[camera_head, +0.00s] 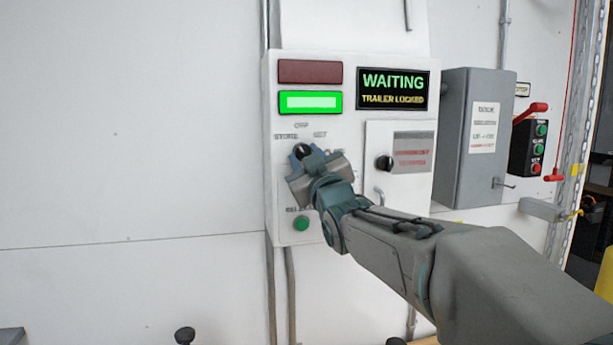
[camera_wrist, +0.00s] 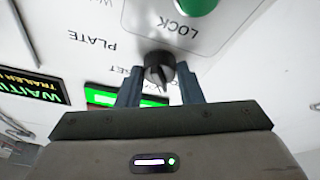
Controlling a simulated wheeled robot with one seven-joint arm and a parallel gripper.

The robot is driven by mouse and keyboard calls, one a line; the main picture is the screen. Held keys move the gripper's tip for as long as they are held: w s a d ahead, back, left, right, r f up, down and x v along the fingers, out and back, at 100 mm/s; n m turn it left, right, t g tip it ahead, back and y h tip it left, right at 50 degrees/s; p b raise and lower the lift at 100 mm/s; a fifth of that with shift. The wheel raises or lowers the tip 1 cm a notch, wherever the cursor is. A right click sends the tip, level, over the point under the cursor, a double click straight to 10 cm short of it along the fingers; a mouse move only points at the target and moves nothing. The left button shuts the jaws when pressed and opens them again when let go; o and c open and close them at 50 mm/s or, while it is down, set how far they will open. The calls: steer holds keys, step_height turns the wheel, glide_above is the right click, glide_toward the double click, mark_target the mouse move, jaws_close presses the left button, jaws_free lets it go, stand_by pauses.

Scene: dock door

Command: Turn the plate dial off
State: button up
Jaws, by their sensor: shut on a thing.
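The plate dial (camera_head: 303,150) is a small black knob on the white control box, with printed labels STORE, SET and one above that looks like OFF. It also shows in the wrist view as a black knob (camera_wrist: 158,68) near the upside-down word PLATE. My gripper (camera_head: 306,157) covers the lower part of the dial in the head view. In the wrist view my gripper's fingers (camera_wrist: 160,75) stand on both sides of the knob, shut on it. The knob's ridge points down the wrist picture; I cannot tell exactly which label it meets.
The control box (camera_head: 350,105) shows a lit green lamp (camera_head: 310,102), a dark red lamp (camera_head: 310,72) and a WAITING, TRAILER LOCKED screen (camera_head: 392,88). A second black knob (camera_head: 385,163) is at right. A green button (camera_head: 301,223) is below. A grey box (camera_head: 475,135) stands beside it.

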steer(key=shift+a+m+t+h+b, duration=0.15)
steer(key=shift+m+h+b, duration=0.55)
steer(key=shift+m, duration=0.95)
steer(key=shift+m+t+h+b, duration=0.2)
steer(key=shift+m+h+b, duration=0.5)
steer(key=shift+m, duration=1)
steer(key=shift+a+m+t+h+b, duration=0.15)
steer(key=shift+m+h+b, duration=0.25)
steer(key=shift+m+h, duration=0.95)
steer(key=shift+m+y, duration=0.35)
steer(key=shift+m, duration=0.15)
steer(key=o, duration=1)
steer(key=shift+s, duration=0.1)
steer(key=b+v, duration=0.2)
steer(key=v, duration=1.1)
steer(key=shift+s+f+b, duration=0.1)
steer(key=shift+s+b, duration=0.2)
steer(key=shift+s, duration=0.1)
